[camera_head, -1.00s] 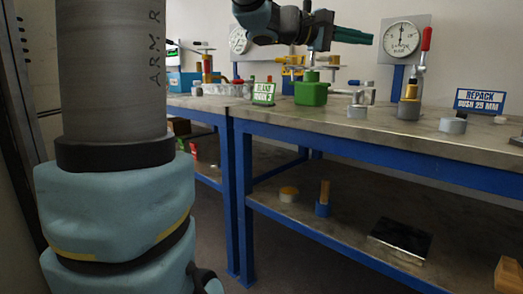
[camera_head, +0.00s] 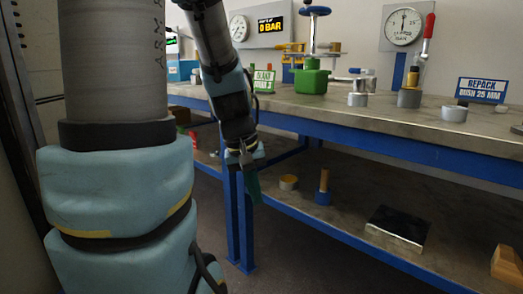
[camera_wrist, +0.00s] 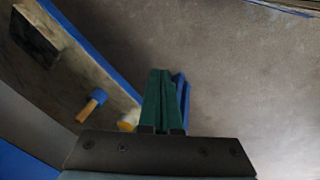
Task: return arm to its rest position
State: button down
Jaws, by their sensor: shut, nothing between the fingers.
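My gripper (camera_head: 254,185) hangs in front of the bench, pointing down, at about the height of the lower shelf in the head view. Its green fingers also show in the wrist view (camera_wrist: 164,98), closed together with nothing between them. My arm folds down from the upper left, in front of the bench's blue leg.
The workbench (camera_head: 440,133) carries a green valve body (camera_head: 312,80), a grey cylinder (camera_head: 454,113) and a sign (camera_head: 481,90). The lower shelf (camera_head: 340,208) holds a blue-based wooden-handled tool (camera_head: 323,190), a yellow-topped piece (camera_head: 288,182) and a dark plate (camera_head: 397,228). Floor in front is clear.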

jog(key=s+a+f+m+y, duration=0.2)
jog(key=s+a+f, duration=0.2)
jog(key=a, duration=0.2)
notch_tip(320, 180, up, 28)
jog(key=p, duration=2.8)
jog(key=shift+w+d+r, duration=0.25)
jog(key=shift+w+d, duration=0.1)
jog(key=shift+w, duration=0.1)
